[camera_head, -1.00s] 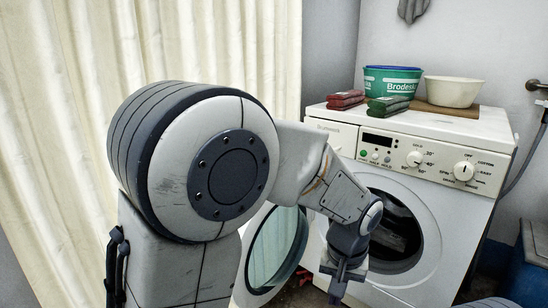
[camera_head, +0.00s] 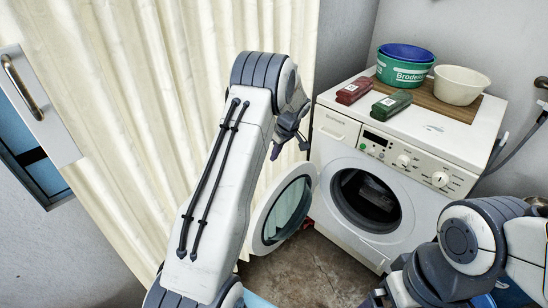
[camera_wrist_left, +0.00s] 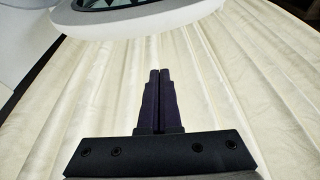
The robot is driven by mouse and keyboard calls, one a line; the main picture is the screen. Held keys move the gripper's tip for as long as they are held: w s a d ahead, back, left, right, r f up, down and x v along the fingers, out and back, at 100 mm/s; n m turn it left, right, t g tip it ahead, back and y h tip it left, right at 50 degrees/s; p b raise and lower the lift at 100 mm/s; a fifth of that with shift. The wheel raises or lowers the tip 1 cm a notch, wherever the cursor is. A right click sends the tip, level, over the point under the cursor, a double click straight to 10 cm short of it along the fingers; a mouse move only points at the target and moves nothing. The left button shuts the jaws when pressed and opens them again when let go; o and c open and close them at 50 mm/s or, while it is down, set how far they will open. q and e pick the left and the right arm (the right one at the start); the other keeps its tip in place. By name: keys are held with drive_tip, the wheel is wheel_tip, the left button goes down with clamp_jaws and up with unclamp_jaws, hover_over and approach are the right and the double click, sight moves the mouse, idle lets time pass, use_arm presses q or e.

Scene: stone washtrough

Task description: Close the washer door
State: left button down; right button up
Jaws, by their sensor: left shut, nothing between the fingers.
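The washer (camera_head: 340,190) is a white front loader with a dark round drum opening (camera_head: 366,200). Its round door (camera_head: 310,172) has a white rim and greenish glass and stands wide open to the left of the opening. My left gripper (camera_head: 303,143) is shut and empty, above the open door near the washer's left front edge. I cannot tell whether it touches anything. In the left wrist view its fingers (camera_wrist_left: 159,73) are together before the cream curtain. My right arm shows at lower right, its fingers out of sight.
On the washer top are a red packet (camera_head: 354,90), a green packet (camera_head: 391,104), a blue and green tub (camera_head: 405,66) and a cream bowl (camera_head: 461,85) on a wooden board (camera_head: 425,96). A curtain (camera_head: 130,120) hangs at left. The floor (camera_head: 310,270) before the washer looks clear.

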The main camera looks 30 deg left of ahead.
use_arm(q)
wheel_tip(320, 180, down, 9)
drive_tip(key=shift+a+n+p, duration=0.3)
drive_tip(key=shift+p, duration=0.15)
idle(0.4)
drive_tip(key=shift+d+f, duration=0.1)
